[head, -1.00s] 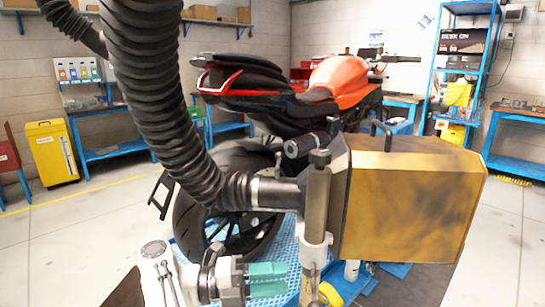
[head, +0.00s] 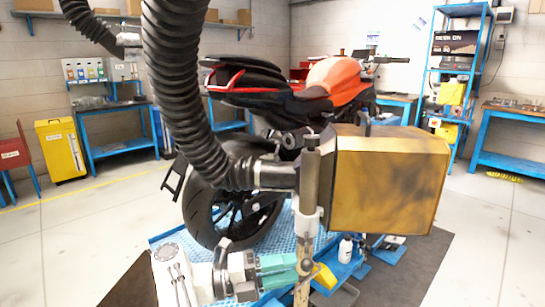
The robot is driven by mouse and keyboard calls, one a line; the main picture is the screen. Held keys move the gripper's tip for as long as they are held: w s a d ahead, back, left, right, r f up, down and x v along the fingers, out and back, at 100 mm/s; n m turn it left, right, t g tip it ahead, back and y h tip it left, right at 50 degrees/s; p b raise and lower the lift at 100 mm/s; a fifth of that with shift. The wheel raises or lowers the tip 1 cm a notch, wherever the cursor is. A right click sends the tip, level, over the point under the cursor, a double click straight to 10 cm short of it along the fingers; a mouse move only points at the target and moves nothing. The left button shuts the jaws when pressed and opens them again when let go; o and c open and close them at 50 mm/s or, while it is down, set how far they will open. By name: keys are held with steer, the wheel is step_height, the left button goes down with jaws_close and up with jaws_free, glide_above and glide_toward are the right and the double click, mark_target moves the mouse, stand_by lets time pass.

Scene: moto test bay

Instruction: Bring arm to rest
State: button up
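What looks like my gripper (head: 285,268), with teal parts on a grey and white wrist, is low in the centre of the head view. It points right, with its tip near the vertical post of the exhaust hose stand. I cannot tell whether its fingers are apart, and no held object shows. My white arm link comes up from the bottom left.
An orange and black motorcycle (head: 335,80) stands on a blue lift (head: 165,237). A black hose (head: 180,100) and a brown-gold box (head: 390,180) stand close in front of it. A blue shelf (head: 468,12) is at the right.

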steer(key=w+d+r+n+t+y, duration=0.3)
steer(key=w+d+n+t+y, duration=0.7)
steer(key=n+t, duration=0.75)
steer(key=s+d+f+n+g+y, duration=0.3)
steer(key=s+f+n+y, duration=0.3)
steer(key=s+f+n, duration=0.15)
steer(key=s+d+f+n+g+y, duration=0.3)
steer(key=s+f+n+y, duration=0.3)
steer(key=f+n, duration=0.3)
steer(key=s+d+f+g+h, duration=0.1)
steer(key=s+d+f+g, duration=0.15)
steer(key=s, duration=0.55)
steer(key=s+d+f+g+h, duration=0.1)
steer(key=s+d+f+g, duration=0.2)
steer(key=s, duration=0.6)
steer(key=s+d+f+g+h, duration=0.15)
steer(key=s+g, duration=0.25)
steer(key=s, duration=0.4)
steer(key=s+d+f+g+b, duration=0.1)
steer(key=s+f+g+b, duration=0.1)
steer(key=s+f+b, duration=0.45)
steer(key=s+d+f+g+b, duration=0.15)
steer(key=s+f+b, duration=0.25)
steer(key=f, duration=0.6)
step_height(320, 180, up, 18)
steer(key=p, duration=1.7)
steer(key=shift+a, duration=0.25)
